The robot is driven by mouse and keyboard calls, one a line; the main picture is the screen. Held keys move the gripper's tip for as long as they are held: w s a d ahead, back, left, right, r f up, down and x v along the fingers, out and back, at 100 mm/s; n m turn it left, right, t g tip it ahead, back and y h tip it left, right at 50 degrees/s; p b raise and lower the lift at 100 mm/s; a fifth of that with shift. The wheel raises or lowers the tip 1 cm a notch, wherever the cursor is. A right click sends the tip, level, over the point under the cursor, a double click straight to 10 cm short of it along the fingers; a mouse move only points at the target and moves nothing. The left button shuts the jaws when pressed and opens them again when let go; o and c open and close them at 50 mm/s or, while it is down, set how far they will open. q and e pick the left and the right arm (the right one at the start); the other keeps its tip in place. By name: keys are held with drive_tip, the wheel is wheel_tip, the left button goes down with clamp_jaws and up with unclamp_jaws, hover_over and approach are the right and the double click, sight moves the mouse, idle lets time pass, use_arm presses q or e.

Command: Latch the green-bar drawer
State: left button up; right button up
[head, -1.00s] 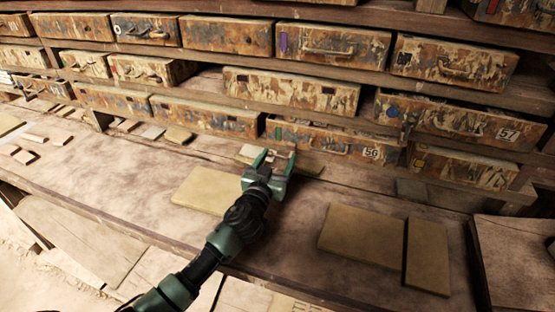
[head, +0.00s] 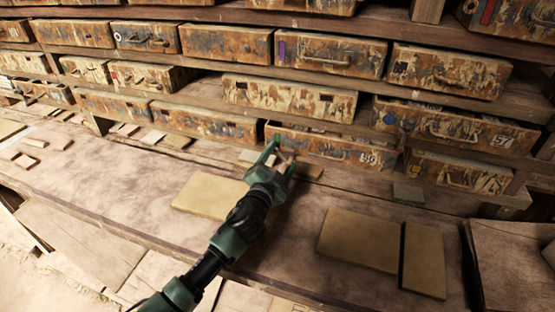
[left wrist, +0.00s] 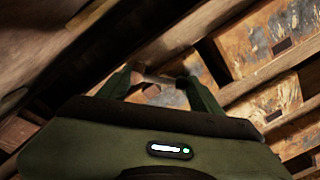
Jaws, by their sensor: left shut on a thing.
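The green-bar drawer (head: 345,151) is in the lowest row in the head view, left of the drawer with the yellow mark. It has a rust-and-cream front, a small green bar (head: 277,137) at its left end and a number label at its right. I cannot tell how far it stands out. My left gripper (head: 281,153) is in front of its left end, its fingers shut on a small tan piece (left wrist: 152,78), seen between the fingertips in the left wrist view. I cannot tell whether the gripper touches the drawer. My right gripper is not in view.
Flat tan tiles lie on the bench: one (head: 208,192) left of my gripper, a larger pair (head: 362,240) to the right. Small pieces (head: 32,143) lie at the far left. Drawer 57 (head: 455,130) juts out at the right. Bench space at the front left is clear.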

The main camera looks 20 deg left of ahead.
use_arm(q)
drive_tip(key=m, duration=0.2)
drive_tip(key=d+m, duration=0.1)
drive_tip(key=m+p, duration=0.1)
drive_tip(key=m, duration=0.1)
drive_tip(key=shift+s+d+r+m, duration=0.1)
drive_tip(key=shift+d+m, duration=0.45)
drive_tip(key=shift+m, duration=0.6)
drive_tip(key=shift+d+m, duration=0.2)
drive_tip(key=shift+m, duration=0.65)
drive_tip(key=shift+s+f, duration=0.1)
drive_tip(key=shift+f, duration=0.1)
drive_tip(key=o, duration=1.2)
drive_tip(key=shift+o, duration=0.5)
drive_tip(key=shift+r+p, duration=0.2)
drive_tip(key=shift+p, duration=0.1)
drive_tip(key=s+b, duration=0.1)
drive_tip(key=s, duration=0.6)
drive_tip(key=shift+s+a, duration=0.15)
drive_tip(key=shift+s, duration=0.15)
